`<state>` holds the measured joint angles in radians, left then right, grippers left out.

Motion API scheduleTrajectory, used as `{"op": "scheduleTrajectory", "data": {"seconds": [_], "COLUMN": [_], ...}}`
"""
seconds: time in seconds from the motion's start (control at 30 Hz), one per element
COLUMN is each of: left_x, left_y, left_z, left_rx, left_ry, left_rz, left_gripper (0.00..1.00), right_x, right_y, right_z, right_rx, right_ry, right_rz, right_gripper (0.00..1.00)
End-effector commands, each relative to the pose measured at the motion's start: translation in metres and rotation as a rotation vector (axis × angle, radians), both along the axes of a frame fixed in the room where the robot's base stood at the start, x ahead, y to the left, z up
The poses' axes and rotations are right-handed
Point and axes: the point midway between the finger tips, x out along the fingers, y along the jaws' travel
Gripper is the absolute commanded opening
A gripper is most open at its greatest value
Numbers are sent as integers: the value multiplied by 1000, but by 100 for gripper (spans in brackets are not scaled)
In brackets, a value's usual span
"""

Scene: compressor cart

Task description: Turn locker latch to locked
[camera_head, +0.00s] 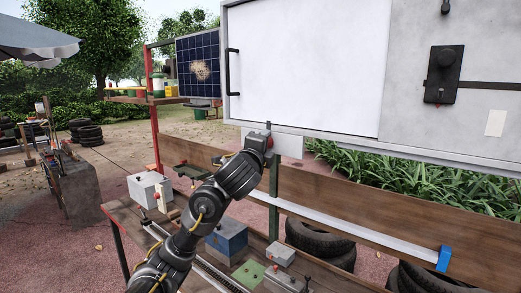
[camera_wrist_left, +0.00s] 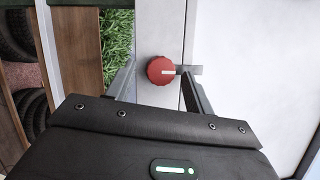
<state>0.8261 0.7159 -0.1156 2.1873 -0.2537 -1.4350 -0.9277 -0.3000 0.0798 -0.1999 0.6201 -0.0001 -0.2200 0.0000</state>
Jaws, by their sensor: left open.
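The locker latch is a round red knob (camera_wrist_left: 160,71) with a white mark, set on a pale grey strip in the left wrist view. A small grey bar sticks out from its right side. The white mark points across the picture, toward that bar. My left gripper (camera_wrist_left: 158,76) is open, with one finger on each side of the knob; I cannot tell whether either finger touches it. In the head view my left gripper (camera_head: 267,133) is at the lower edge of the white locker door (camera_head: 305,65), and the arm largely hides the latch. My right gripper is not in view.
A wooden bench (camera_head: 122,214) below holds a blue box (camera_head: 228,238), a grey box (camera_head: 148,186) and small switch boxes. A black rotary switch (camera_head: 443,75) is on the grey panel at right. A wooden rail and tyres (camera_head: 320,240) lie behind the bench.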

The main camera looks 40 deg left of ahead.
Motion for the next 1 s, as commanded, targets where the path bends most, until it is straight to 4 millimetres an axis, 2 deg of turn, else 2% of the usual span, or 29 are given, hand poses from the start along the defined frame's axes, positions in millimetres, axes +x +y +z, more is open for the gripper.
{"op": "scheduleTrajectory", "data": {"seconds": [0.17, 0.43, 0.5, 0.7, 1.0], "left_x": [-19, -75, -78, -90, -97], "left_y": [-9, -33, -33, -38, -42], "left_z": [0, -5, -13, -12, -9], "left_rx": [-1, 0, -3, -3, -1], "left_ry": [-1, -3, -10, -8, 0], "left_rz": [-3, -3, 4, 8, 0], "left_gripper": [53, 53, 53, 53, 53], "right_x": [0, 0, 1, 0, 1], "right_y": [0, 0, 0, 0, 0], "right_z": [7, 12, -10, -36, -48], "right_rx": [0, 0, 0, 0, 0], "right_ry": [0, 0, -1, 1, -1], "right_rz": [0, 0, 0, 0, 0], "right_gripper": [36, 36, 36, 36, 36]}}
